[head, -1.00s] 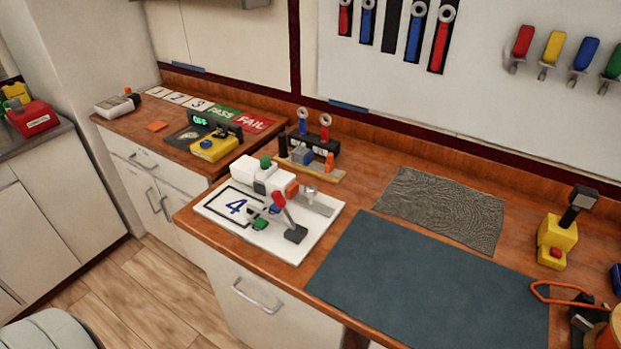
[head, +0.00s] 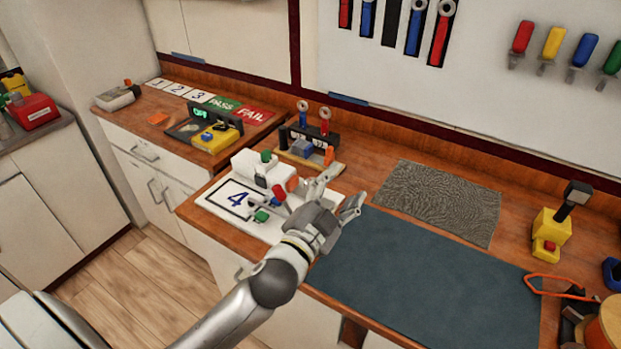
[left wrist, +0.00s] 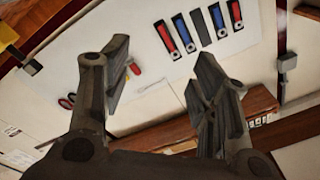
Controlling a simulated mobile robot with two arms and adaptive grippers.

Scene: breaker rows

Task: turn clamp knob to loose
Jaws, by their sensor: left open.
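A white fixture (head: 250,168) stands on a white board (head: 213,203) marked with a blue 4. It has a green knob (head: 265,156) on top, an orange part (head: 292,184) at its right end and a red-tipped lever (head: 278,192) in front. A small green block (head: 261,216) sits low on the board. I cannot tell which part is the clamp knob. My left gripper (head: 341,196) is open and empty, over the board's right side, and hides part of it. In the left wrist view its open fingers (left wrist: 160,65) point towards the wall panel. My right gripper is out of view.
A blue-grey mat (head: 430,275) and a grey textured mat (head: 440,200) lie clear to the right. A rack with rings (head: 318,137) stands behind the fixture. A yellow device (head: 550,233) stands at the far right. Tools hang on the wall panel (left wrist: 150,105).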

